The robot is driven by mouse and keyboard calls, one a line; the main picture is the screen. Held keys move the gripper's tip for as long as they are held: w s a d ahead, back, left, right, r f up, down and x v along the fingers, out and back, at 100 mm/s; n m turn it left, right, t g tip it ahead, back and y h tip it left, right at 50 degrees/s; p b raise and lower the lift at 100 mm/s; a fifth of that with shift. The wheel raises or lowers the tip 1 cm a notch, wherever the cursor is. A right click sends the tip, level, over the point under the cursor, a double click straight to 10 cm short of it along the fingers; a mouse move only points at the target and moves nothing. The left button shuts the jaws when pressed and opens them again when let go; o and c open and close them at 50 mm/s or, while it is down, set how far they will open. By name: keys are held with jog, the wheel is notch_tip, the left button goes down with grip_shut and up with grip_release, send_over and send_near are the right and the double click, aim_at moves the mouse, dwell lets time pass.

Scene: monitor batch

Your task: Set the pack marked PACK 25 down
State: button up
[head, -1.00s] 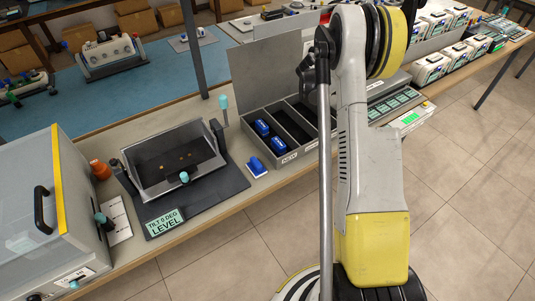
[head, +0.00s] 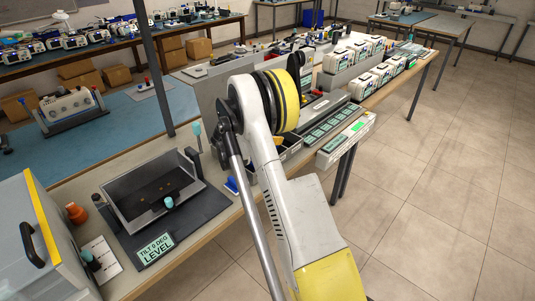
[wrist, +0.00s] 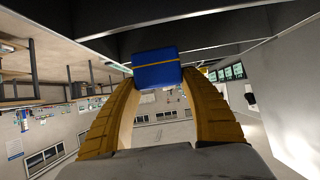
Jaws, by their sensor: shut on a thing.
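In the wrist view, my gripper (wrist: 158,82) has its two yellow fingers shut on a blue pack (wrist: 156,68) with a thin yellow line across it. No marking can be read on the pack, so I cannot tell its number. The pack appears raised off any surface.
A tilt stand (head: 153,188) reading level sits on the bench (head: 205,226). Beyond my arm are a unit with several green screens (head: 325,122) and white devices (head: 367,85). The floor at right is clear.

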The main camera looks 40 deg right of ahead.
jog(key=shift+a+f, duration=0.55)
jog(key=shift+a, duration=0.2)
jog(key=shift+a+f+b, duration=0.1)
jog(key=shift+f+b, duration=1)
jog(key=shift+f, duration=0.85)
jog(key=shift+f, duration=0.15)
jog(key=o, duration=0.9)
jog(key=shift+o, duration=0.2)
